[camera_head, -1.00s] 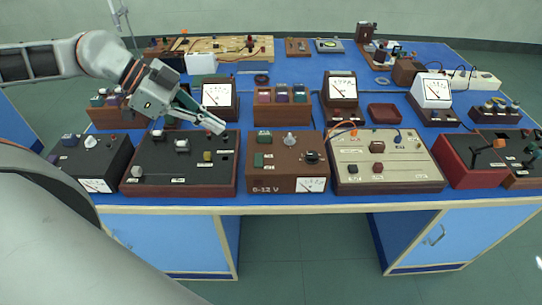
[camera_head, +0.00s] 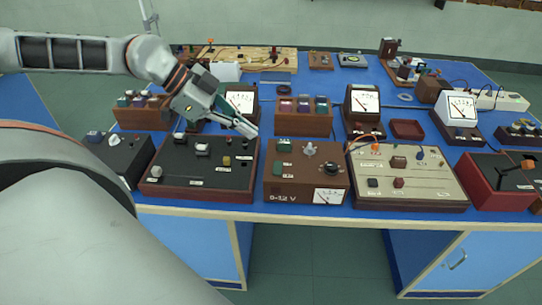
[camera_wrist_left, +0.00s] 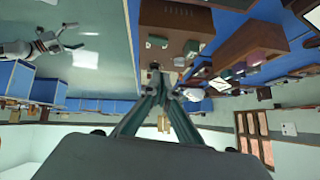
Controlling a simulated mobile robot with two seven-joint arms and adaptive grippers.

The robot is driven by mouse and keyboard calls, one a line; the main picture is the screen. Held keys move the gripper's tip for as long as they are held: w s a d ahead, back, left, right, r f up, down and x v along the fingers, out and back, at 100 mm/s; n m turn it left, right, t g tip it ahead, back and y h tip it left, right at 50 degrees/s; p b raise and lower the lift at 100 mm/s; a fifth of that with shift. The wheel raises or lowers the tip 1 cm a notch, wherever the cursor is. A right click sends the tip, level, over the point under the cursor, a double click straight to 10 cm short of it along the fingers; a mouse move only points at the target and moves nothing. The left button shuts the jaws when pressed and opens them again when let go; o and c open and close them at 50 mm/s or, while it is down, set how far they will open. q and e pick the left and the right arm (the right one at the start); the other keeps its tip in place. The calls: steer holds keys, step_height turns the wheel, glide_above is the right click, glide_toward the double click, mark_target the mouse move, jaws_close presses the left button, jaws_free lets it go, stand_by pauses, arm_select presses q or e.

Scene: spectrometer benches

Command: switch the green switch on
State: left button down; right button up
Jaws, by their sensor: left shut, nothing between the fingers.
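A brown box marked 0-12 V (camera_head: 307,189) stands at the front of the bench. It has a green switch (camera_head: 284,146) at its back left and another green switch (camera_head: 279,170) nearer its front; which one is meant I cannot tell, nor their positions. My left gripper (camera_head: 251,131) is shut and empty, above the back right corner of the black box, just left of the brown box. Its closed fingers (camera_wrist_left: 165,84) show in the left wrist view. My right gripper (camera_wrist_left: 66,40) appears there at upper left with its fingers apart, away from the boxes.
The black box (camera_head: 198,177) is left of the brown box and a cream panel box (camera_head: 408,182) is right of it. Behind stand a brown switch box (camera_head: 303,121) and meters (camera_head: 362,106). Blue bench top (camera_head: 285,90) shows between the rows.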

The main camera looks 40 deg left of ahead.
arm_select(q)
steer(key=b, duration=0.3)
glide_toward(282, 163)
steer(key=d, duration=0.2)
steer(key=shift+w+d+r+b, duration=0.25)
steer(key=shift+w+r+b, duration=0.05)
steer(key=shift+w+b, duration=0.3)
steer(key=b+x, duration=0.2)
steer(key=shift+b, duration=0.3)
steer(key=shift+f, duration=0.35)
steer(key=shift+w+f, duration=0.2)
steer(key=shift+f, duration=0.25)
steer(key=shift+a+f, duration=0.15)
steer(key=shift+f, duration=0.65)
arm_select(e)
step_height(282, 163, down, 6)
steer(key=d, duration=0.1)
steer(key=shift+d, duration=0.2)
steer(key=shift+s, duration=0.1)
